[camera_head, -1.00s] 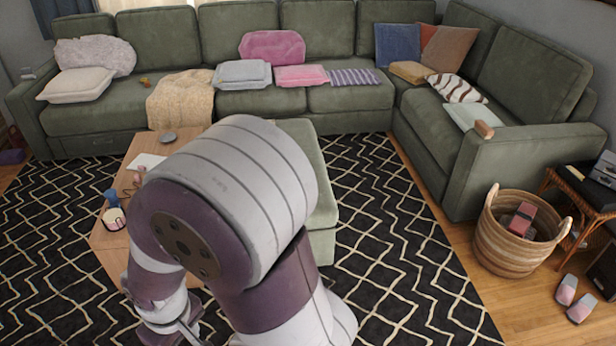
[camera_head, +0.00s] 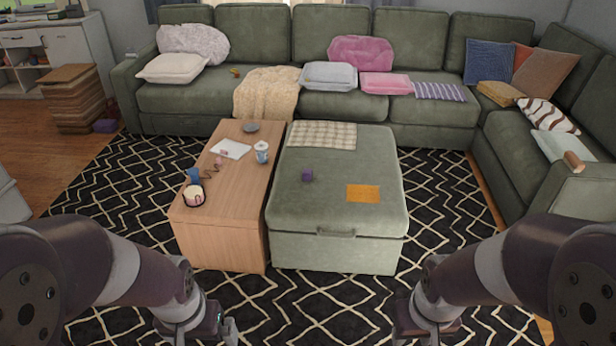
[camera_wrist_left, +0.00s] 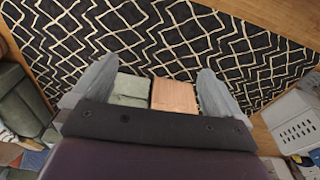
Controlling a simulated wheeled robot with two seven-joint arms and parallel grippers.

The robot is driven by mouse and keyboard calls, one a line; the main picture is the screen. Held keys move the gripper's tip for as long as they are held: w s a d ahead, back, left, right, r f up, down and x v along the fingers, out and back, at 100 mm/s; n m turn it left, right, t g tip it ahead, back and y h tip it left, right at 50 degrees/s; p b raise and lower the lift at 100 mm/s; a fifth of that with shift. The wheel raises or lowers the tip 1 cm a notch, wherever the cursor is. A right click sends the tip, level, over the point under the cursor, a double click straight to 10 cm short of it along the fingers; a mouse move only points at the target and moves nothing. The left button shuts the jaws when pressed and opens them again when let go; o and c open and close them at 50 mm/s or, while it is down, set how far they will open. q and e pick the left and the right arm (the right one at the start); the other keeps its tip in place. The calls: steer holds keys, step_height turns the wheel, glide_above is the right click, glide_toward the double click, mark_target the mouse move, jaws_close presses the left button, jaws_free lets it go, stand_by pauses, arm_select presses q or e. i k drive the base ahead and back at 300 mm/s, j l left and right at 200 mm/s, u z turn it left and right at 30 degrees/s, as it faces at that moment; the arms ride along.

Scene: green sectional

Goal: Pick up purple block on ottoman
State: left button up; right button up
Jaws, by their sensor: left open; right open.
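The small purple block (camera_head: 307,175) sits on top of the green ottoman (camera_head: 340,215), left of its middle, near the wooden table's edge. My left gripper (camera_head: 222,328) is low at the bottom edge of the head view, in front of the table and well apart from the block. In the left wrist view its jaws (camera_wrist_left: 152,92) are spread and empty, with part of the ottoman (camera_wrist_left: 130,87) showing between them. My right gripper (camera_head: 402,328) is at the bottom edge too, partly cut off, open and away from the ottoman.
The wooden table (camera_head: 225,190) stands against the ottoman's left side, with cups and a paper (camera_head: 231,149). A checkered cloth (camera_head: 323,134) and an orange sheet (camera_head: 363,193) lie on the ottoman. The green sofa (camera_head: 420,120) is behind. Patterned rug (camera_head: 450,215) is clear around.

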mark_target(307, 172)
steer(key=i+z, duration=0.1)
steer(key=i, duration=1.3)
steer(key=i+z, duration=0.1)
steer(key=i, duration=1.3)
